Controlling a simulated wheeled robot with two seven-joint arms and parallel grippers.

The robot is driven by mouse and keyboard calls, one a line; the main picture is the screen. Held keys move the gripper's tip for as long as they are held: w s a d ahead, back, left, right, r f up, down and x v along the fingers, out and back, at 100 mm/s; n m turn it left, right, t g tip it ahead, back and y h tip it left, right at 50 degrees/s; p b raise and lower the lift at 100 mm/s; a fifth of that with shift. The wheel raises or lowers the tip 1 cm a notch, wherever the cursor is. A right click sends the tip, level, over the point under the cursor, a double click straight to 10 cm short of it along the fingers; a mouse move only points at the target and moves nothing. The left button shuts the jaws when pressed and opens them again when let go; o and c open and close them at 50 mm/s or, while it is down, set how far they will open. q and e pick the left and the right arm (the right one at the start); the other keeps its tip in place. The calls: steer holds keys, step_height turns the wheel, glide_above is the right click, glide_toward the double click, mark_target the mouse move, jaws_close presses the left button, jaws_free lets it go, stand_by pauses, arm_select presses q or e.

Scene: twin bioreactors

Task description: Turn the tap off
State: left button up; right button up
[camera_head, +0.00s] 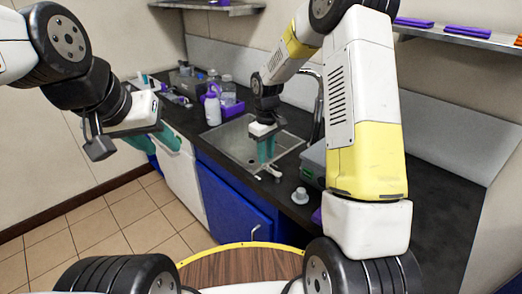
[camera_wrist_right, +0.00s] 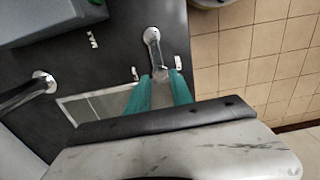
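The sink (camera_head: 240,150) is set in the dark counter, with a tall chrome faucet (camera_head: 320,105) at its right; the faucet's base also shows in the right wrist view (camera_wrist_right: 42,82). The tap lever (camera_wrist_right: 153,48), a chrome handle on a round base, lies on the counter by the sink's near right corner; it is small in the head view (camera_head: 269,173). My right gripper (camera_wrist_right: 162,76) is open, its teal fingertips on either side of the lever's free end; contact cannot be told. Any water flow cannot be made out. My left gripper (camera_head: 158,142) is open and empty, away from the counter.
A grey-green box (camera_head: 314,160) and a white round item (camera_head: 300,196) stand right of the sink. A white bottle (camera_head: 211,108) and a purple rack (camera_head: 233,108) stand left of it. Blue cabinets (camera_head: 235,200) are below; the tiled floor in front is clear.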

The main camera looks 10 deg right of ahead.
steer(key=shift+r, duration=2.1)
step_height(320, 180, up, 6)
steer(key=m+t, duration=0.1)
glide_above(266, 166)
steer(key=s+d, duration=0.1)
steer(key=s, duration=0.2)
steer(key=s+d+r+m+t, duration=0.2)
steer(key=s+r, duration=0.6)
steer(key=s+r+m+t+y, duration=0.1)
steer(key=s+r+m, duration=0.1)
steer(key=s, duration=0.5)
steer(key=s+d+r+m+t+y, duration=0.1)
steer(key=s+r+m+t, duration=0.1)
steer(key=s, duration=0.6)
steer(key=shift+s+d+r, duration=0.15)
steer(key=shift+d+r, duration=0.1)
steer(key=shift+r, duration=0.4)
